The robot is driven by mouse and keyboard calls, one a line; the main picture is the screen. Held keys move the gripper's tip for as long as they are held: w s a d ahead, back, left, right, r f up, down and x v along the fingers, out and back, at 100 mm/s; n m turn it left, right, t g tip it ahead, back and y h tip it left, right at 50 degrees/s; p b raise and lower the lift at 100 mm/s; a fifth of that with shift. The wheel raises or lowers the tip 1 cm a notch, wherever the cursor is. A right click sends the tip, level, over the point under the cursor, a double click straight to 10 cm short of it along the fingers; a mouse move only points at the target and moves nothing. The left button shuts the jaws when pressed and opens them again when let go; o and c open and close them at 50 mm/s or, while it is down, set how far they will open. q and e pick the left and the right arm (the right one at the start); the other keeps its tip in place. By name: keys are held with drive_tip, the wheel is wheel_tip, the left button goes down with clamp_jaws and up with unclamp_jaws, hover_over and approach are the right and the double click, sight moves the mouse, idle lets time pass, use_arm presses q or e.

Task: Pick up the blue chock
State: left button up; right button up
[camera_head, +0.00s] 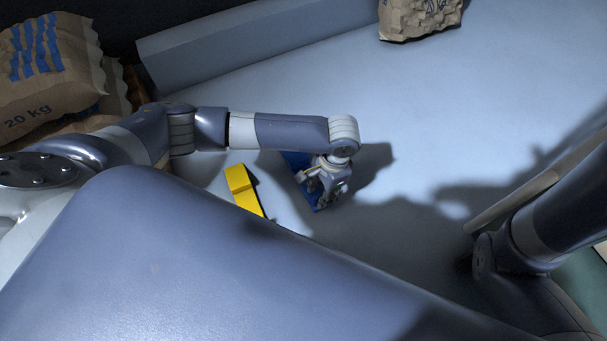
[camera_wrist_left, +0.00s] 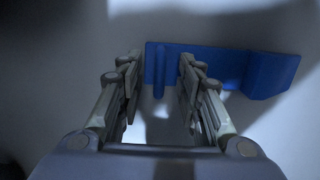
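The blue chock (camera_head: 293,159) lies on the pale floor, partly hidden under my left gripper (camera_head: 325,188) in the head view. The left wrist view shows the blue chock (camera_wrist_left: 215,65) ahead of the fingers, stretching off to the right, with a narrow upright blue part between them. My left gripper (camera_wrist_left: 160,72) points down at the chock with its fingers apart. I cannot tell whether they touch it. Part of my right arm shows at the right of the head view, but its gripper does not show.
A yellow chock (camera_head: 243,190) lies just left of the blue one. Paper sacks (camera_head: 45,65) are piled at the upper left, and another sack (camera_head: 418,18) stands at the top. A long grey block (camera_head: 235,45) runs along the back. The floor right of the gripper is clear.

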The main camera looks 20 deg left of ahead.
use_arm(q)
drive_tip(key=shift+f+b, duration=0.35)
drive_tip(key=shift+f, duration=0.5)
drive_tip(key=shift+r, duration=0.1)
clamp_jaws()
